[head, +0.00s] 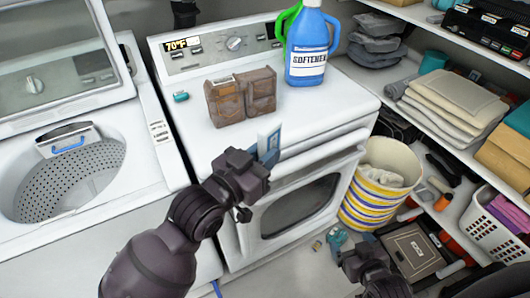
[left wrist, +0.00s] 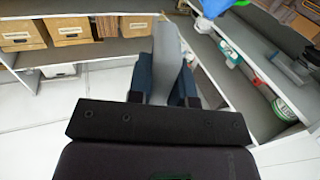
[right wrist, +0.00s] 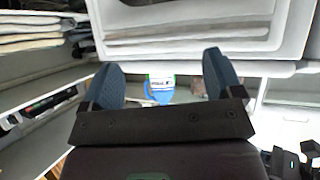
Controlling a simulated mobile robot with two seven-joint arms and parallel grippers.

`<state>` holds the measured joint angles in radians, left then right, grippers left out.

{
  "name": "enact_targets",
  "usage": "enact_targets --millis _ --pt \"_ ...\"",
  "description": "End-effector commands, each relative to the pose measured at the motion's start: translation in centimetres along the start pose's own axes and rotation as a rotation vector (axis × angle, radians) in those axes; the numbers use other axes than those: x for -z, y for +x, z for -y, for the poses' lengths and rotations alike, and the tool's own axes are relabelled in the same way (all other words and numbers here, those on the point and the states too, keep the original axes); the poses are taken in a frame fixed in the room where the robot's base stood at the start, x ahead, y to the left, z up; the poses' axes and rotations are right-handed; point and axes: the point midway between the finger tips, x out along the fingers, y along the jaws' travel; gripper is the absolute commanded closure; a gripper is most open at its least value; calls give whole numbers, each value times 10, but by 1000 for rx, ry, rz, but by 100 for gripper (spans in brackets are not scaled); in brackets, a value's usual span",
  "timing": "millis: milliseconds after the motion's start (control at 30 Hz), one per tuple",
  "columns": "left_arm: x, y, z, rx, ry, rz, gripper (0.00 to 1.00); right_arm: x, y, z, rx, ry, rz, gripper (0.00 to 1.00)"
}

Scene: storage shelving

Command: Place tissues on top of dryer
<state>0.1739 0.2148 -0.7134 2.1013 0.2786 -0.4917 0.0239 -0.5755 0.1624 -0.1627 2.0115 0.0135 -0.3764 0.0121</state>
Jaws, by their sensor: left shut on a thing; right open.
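My left gripper (head: 264,152) is shut on the pack. In the left wrist view the pack (left wrist: 170,55) stands grey between the dark blue fingers, partly hidden by them. I cannot tell whether the pack touches the dryer. The white dryer (head: 335,108) has a flat top, with a clear patch just behind the pack. My right gripper (head: 346,243) is low, in front of the striped basket; in the right wrist view its fingers (right wrist: 163,78) are apart and empty.
On the dryer stand a brown pouch bag (head: 226,103), a blue softener bottle (head: 308,58) and a small teal item (head: 181,96). An open washer (head: 100,215) is at left. A striped basket (head: 372,200) and loaded shelves (head: 455,150) are at right. The dryer top's right front is clear.

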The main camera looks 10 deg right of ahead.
Motion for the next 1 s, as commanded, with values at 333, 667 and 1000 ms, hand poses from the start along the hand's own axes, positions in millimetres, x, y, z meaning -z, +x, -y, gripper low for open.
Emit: enact_targets --millis 333,667,1000 --pt "1 0 0 0 0 -1 100 -21 -5 -4 -24 -3 36 14" --pt "33 -15 66 218 -5 -2 100 -20 -5 -4 -23 -2 35 14" --pt "2 -116 185 695 -7 8 100 -20 -5 -3 -23 -2 35 14"
